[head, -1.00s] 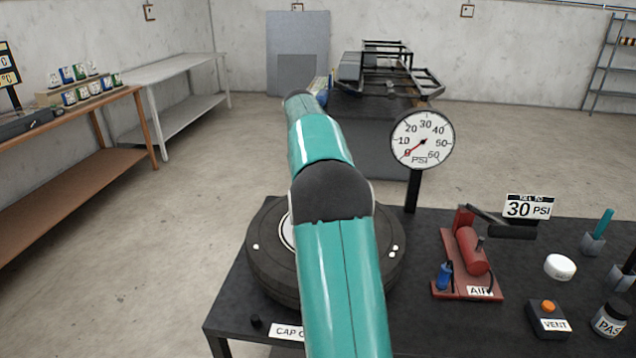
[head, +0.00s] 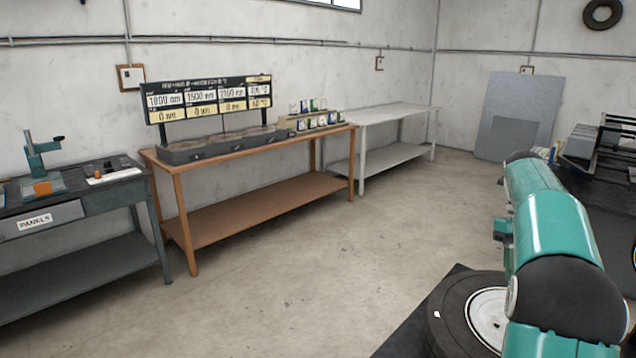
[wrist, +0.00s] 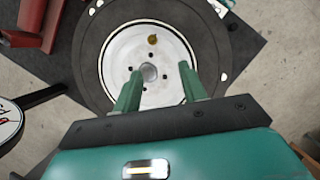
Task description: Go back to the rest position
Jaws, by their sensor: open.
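My gripper (wrist: 158,85) shows in the wrist view with its two green fingers apart and nothing between them. It points down over a black tire (wrist: 207,32) with a white wheel (wrist: 120,50) in it, lying flat. I cannot tell the exact height above the wheel. In the head view, my teal arm reaches forward at the right, and the gripper's fingertips do not show. The same tire (head: 447,325) is partly hidden behind my arm at the lower right.
A wooden bench (head: 255,200) with a display board (head: 208,98) stands along the left wall. A grey bench marked PANELS (head: 110,247) is at far left, a metal table (head: 395,112) further back. The floor between is clear. A red tool (wrist: 38,22) lies beside the tire.

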